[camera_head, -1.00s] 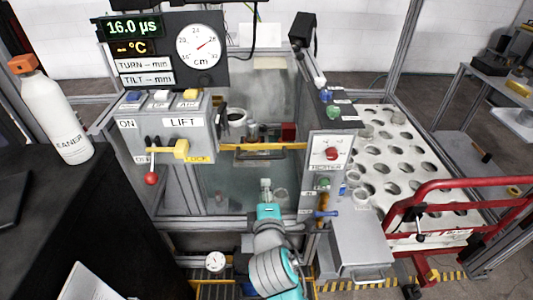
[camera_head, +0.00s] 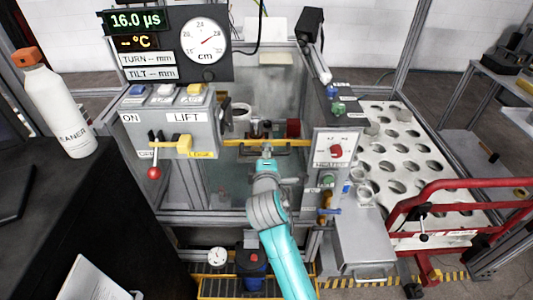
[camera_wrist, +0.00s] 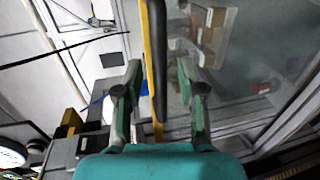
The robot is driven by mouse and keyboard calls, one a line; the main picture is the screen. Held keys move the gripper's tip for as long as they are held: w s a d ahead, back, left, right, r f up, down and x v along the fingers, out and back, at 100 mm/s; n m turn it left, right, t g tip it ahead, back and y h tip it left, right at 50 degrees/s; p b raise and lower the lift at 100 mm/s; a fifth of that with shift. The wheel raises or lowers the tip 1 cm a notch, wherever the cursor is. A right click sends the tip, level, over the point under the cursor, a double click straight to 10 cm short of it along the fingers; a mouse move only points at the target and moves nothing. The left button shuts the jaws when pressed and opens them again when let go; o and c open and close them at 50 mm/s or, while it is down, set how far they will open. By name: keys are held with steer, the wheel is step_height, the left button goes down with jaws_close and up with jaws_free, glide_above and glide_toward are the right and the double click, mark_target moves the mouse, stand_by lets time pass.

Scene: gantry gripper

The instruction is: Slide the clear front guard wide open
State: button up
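The clear front guard (camera_head: 225,178) is a see-through panel across the front of the machine, with a yellow bar (camera_head: 236,142) along its top and a dark handle on that bar. My gripper (camera_head: 266,160) is in front of the handle in the head view. In the wrist view my gripper (camera_wrist: 158,82) has its two green fingers apart. The yellow bar (camera_wrist: 149,62) and the dark handle (camera_wrist: 159,45) run through the gap between them. I see no finger pressing on the handle. The wrist and fingers hide part of the panel in the head view.
A grey box with LIFT switches and a red-knobbed lever (camera_head: 154,172) stands left of the guard. A heater panel (camera_head: 334,150) with a red knob stands right. A red rail (camera_head: 455,186) and a white perforated table (camera_head: 400,160) lie further right. A white bottle (camera_head: 57,108) stands far left.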

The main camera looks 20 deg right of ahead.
steer(key=shift+w+d+f, duration=0.15)
steer(key=shift+w, duration=0.3)
jaws_close()
steer(key=shift+f, duration=0.1)
step_height(320, 180, down, 32)
steer(key=shift+r, duration=0.1)
stand_by(0.5)
jaws_free()
steer(key=shift+s, duration=0.1)
